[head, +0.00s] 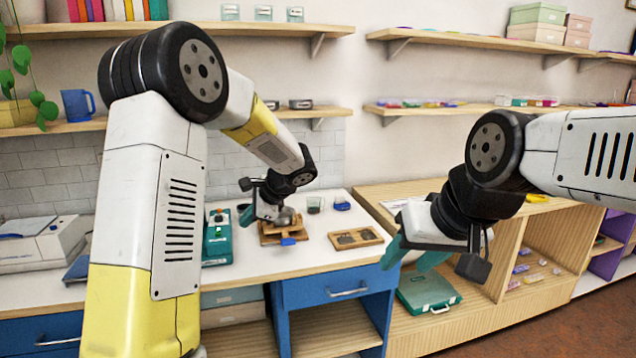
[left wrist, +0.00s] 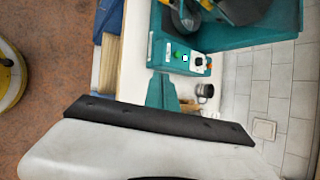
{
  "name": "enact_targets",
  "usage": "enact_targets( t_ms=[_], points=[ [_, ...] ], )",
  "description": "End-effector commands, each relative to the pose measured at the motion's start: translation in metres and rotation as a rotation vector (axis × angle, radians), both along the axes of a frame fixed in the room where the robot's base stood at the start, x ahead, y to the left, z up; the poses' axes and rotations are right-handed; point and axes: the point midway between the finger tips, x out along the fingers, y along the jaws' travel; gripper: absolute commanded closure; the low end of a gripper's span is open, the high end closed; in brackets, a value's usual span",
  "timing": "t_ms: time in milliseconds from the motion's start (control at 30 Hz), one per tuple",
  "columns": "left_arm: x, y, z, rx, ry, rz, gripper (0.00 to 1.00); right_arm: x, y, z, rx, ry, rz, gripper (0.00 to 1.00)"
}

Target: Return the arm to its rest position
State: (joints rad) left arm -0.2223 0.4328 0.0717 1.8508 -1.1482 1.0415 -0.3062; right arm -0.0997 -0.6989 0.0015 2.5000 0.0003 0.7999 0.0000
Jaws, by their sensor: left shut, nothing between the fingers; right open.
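My left arm reaches in from the left of the head view and its left gripper (head: 268,208) is over the white-topped counter, small and partly hidden by its own wrist. In the left wrist view the teal fingers (left wrist: 161,92) of this gripper are together, with nothing held. My right gripper (head: 412,248) is in front of the counter's right end, with its teal fingers apart and empty.
A teal machine with buttons (head: 217,242), a wooden stand (head: 270,232) and a wooden tray (head: 355,238) stand on the counter (head: 255,273) near my left gripper. A teal case (head: 428,292) lies below my right gripper. Shelves line the wall.

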Motion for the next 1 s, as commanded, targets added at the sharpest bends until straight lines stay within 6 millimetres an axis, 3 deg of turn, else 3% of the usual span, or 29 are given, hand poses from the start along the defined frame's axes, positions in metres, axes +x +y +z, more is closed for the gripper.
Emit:
enact_targets(
  t_ms=[267,467,667,800,1000],
  points=[
    [-0.035,0.007,0.021,-0.114,-0.038,0.097,1.0,0.0,0.0,0.0,0.001,-0.001,-0.001,0.52],
    [-0.077,0.012,0.04,-0.254,-0.084,0.214,1.0,0.0,0.0,0.0,0.001,-0.001,-0.001,0.52],
    [-0.146,0.013,0.064,-0.493,-0.165,0.405,1.0,0.0,0.0,0.0,0.001,-0.001,-0.001,0.52],
    [-0.202,0.002,0.077,-0.714,-0.237,0.567,1.0,0.0,0.0,0.0,0.001,-0.001,-0.001,0.52],
    [-0.268,-0.021,0.088,-1.028,-0.328,0.776,1.0,0.0,0.0,0.0,0.001,-0.001,-0.001,0.52]
  ],
)
